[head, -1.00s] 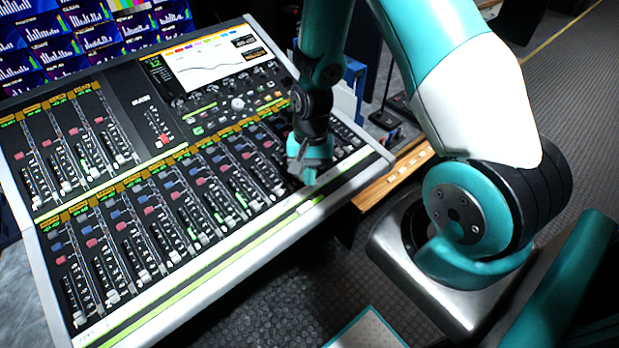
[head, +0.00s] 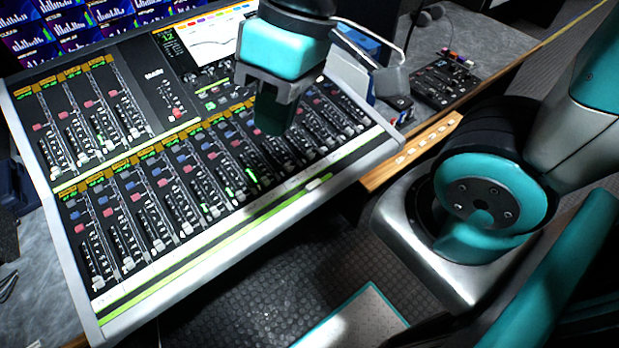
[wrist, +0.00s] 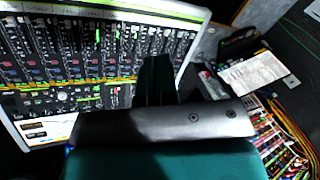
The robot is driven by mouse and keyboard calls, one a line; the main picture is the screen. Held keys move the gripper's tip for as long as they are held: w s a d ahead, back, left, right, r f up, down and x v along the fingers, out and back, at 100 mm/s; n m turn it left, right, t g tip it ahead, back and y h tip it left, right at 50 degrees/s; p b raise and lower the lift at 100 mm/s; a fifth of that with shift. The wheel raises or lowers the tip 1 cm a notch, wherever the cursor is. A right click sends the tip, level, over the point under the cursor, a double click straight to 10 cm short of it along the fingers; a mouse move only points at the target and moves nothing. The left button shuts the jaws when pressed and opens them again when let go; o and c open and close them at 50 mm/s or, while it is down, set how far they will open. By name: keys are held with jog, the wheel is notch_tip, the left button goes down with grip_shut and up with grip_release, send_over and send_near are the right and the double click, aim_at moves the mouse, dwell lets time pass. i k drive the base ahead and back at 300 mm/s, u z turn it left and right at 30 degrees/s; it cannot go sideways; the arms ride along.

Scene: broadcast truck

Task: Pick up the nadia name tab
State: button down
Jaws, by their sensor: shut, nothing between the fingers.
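No name can be read on any tab, so I cannot tell which one is nadia. A small pale tab (head: 318,182) lies on the front scribble strip of the mixing console (head: 345,165), towards its right end. Several pale tabs (head: 428,142) sit in a row on a wooden strip (head: 385,174) to the right of the console. My gripper (head: 272,122) is above the console's faders, up and left of the pale tab and apart from it. Its fingers are shut and empty, pointing down. In the wrist view my gripper (wrist: 157,75) hides part of the console.
Monitors (head: 60,28) stand behind the console. Open floor (head: 240,300) lies in front of it.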

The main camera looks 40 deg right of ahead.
aim_at(311, 187)
jog(key=u, duration=1.35)
jog(key=k, duration=0.55)
jog(key=z, duration=0.8)
